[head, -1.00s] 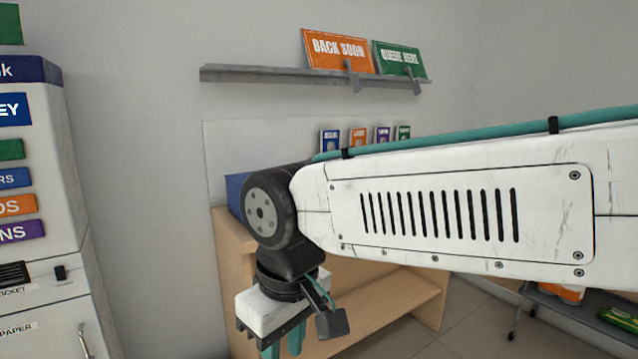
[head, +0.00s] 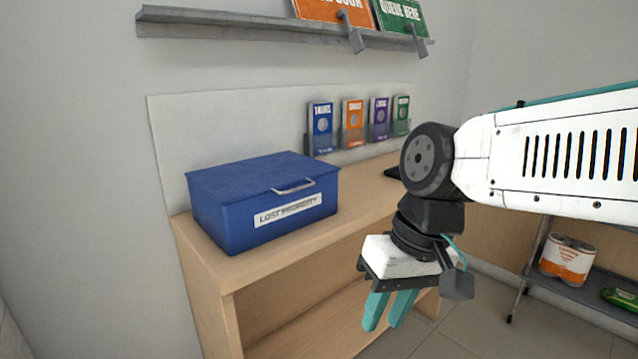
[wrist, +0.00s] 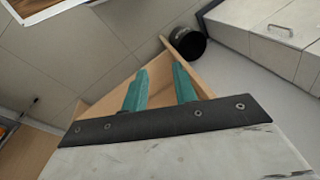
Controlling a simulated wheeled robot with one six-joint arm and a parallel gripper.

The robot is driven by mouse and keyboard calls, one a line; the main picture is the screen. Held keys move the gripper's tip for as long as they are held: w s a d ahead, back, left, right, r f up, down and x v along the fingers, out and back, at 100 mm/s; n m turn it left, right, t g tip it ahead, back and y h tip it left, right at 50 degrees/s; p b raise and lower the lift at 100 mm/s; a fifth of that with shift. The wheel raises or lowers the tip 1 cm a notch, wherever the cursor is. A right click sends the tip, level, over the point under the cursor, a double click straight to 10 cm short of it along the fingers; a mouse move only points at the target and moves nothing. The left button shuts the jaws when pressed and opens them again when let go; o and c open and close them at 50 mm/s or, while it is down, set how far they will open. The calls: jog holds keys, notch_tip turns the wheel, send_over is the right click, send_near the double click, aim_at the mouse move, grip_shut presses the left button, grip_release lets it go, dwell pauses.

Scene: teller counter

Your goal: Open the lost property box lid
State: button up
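The blue lost property box (head: 225,215) sits on the left end of the wooden counter (head: 265,264) in the head view. Its lid (head: 240,175) is down, with a pale metal handle (head: 294,187) at the front edge above the white label. My gripper (head: 388,312) hangs to the right of the box and lower than it, in front of the counter, pointing down. Its two teal fingers are apart with nothing between them. In the wrist view my gripper (wrist: 158,85) shows the same gap, with the counter's wooden edge beyond. The box is not in the wrist view.
Leaflet holders (head: 352,125) stand on the counter behind, right of the box. A wall shelf (head: 250,24) with signs hangs above. A grey trolley (head: 590,292) with tins stands at the right. A black bin (wrist: 186,45) stands on the floor in the wrist view.

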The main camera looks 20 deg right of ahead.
jog(key=w+a+r+m+y, duration=0.15)
jog(key=w+a+y, duration=0.25)
jog(key=w, duration=0.4)
jog(key=m+t+y, duration=0.4)
jog(key=m+t, duration=0.5)
jog(key=t, duration=0.2)
send_near(301, 188)
jog(key=r+x, duration=0.1)
jog(key=x, duration=0.7)
jog(key=f+x, duration=0.1)
jog(key=x, duration=0.1)
jog(key=shift+w+a, duration=0.15)
grip_shut()
